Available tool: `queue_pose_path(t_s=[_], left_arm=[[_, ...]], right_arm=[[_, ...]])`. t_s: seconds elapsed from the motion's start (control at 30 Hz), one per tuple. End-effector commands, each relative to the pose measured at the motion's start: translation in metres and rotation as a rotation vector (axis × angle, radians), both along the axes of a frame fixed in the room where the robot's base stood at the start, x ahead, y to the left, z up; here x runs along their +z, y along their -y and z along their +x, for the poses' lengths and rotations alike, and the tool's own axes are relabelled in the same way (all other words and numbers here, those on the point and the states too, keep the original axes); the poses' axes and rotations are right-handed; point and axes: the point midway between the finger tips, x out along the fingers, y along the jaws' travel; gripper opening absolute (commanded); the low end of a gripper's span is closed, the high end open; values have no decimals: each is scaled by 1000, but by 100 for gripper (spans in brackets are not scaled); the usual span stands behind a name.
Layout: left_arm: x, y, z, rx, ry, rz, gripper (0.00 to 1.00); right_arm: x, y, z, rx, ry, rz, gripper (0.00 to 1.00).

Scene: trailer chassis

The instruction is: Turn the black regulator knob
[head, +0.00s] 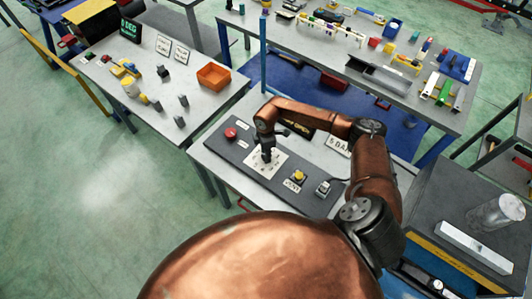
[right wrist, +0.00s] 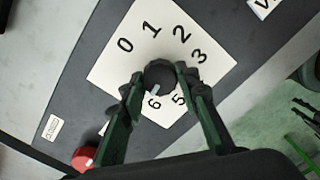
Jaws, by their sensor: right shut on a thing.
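The black regulator knob (right wrist: 160,77) sits on a white dial plate (right wrist: 130,60) in the right wrist view. The plate shows 0, 1, 2, 3, 5 and 6. A light pointer mark on the knob lies toward the 6. My right gripper (right wrist: 162,85) is shut on the knob, one finger on each side. In the head view my right gripper (head: 267,156) points down over the white dial plate (head: 259,166) and hides the knob. My left gripper is not in view.
A red button (head: 231,133) is left of the dial on the dark panel (head: 225,149). A yellow button (head: 299,176) and a small switch (head: 323,187) are to its right. An orange bin (head: 213,76) stands on the left table. A metal cylinder (head: 497,214) stands at right.

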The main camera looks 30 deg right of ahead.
Motion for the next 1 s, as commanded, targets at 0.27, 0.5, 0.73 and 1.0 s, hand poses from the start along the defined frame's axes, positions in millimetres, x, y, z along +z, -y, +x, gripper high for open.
queue_pose_path(t_s=[0.27, 0.5, 0.73, 1.0], left_arm=[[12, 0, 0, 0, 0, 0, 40], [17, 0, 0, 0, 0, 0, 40], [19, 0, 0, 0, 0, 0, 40], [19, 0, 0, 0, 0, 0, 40]], right_arm=[[2, 0, 1, -199, 2, 1, 5], [2, -1, 1, -301, 1, 2, 5], [1, -1, 1, -339, 2, 1, 5], [1, 0, 1, -344, 2, 1, 5]])
